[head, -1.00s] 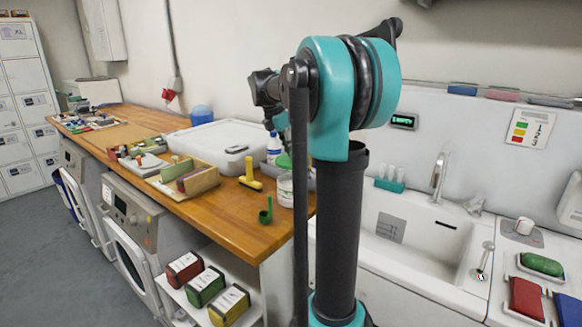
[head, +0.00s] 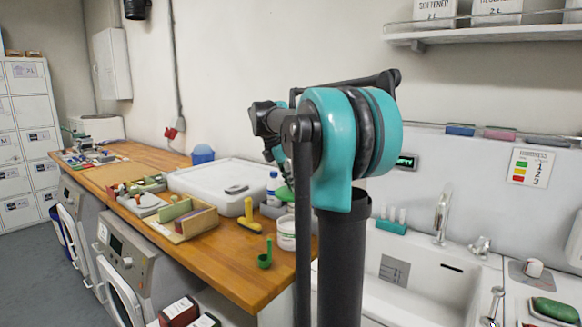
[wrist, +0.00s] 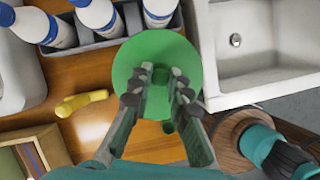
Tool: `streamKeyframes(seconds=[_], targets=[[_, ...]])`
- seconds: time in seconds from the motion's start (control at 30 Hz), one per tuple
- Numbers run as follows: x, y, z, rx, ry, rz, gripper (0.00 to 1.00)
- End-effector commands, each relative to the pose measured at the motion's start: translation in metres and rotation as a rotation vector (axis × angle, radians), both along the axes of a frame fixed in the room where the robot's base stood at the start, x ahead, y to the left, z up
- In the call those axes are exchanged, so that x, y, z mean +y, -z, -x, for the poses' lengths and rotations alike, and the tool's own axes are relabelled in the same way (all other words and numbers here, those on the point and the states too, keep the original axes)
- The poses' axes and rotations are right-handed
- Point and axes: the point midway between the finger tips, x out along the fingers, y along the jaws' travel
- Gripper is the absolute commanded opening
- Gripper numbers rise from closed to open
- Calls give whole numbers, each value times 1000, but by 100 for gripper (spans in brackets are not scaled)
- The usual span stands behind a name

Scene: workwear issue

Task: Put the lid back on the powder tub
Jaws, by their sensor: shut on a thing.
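The green round lid (wrist: 140,60) fills the middle of the wrist view, with my gripper (wrist: 157,84) shut on the small knob at its centre. In the head view the lid (head: 284,193) shows as a green sliver beside my arm, above the powder tub. The white tub (head: 287,236) stands near the counter's right end, partly behind my arm. In the wrist view the tub is hidden under the lid and fingers. From these views I cannot tell the gap between lid and tub, or how well they line up.
A green scoop (head: 265,254) stands just left of the tub. A yellow-handled tool (head: 249,215) lies behind it. White bottles with blue labels (wrist: 97,14) stand in a grey caddy beside the lid. The sink (wrist: 245,45) is to the right. Bare wooden counter (head: 225,262) lies in front.

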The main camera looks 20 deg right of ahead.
Motion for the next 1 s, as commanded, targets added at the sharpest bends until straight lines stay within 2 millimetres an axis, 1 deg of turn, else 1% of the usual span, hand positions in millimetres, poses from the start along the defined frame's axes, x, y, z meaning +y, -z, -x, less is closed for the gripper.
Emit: streamKeyframes(seconds=[0.03, 0.13, 0.37, 0.8, 1.0], targets=[[0, 11, 2, 0, 0, 0, 0], [1, 25, 5, 0, 1, 0, 0], [1, 39, 7, -1, 2, 0, 0], [1, 77, 6, -1, 2, 0, 0], [1, 89, 6, -1, 2, 0, 0]])
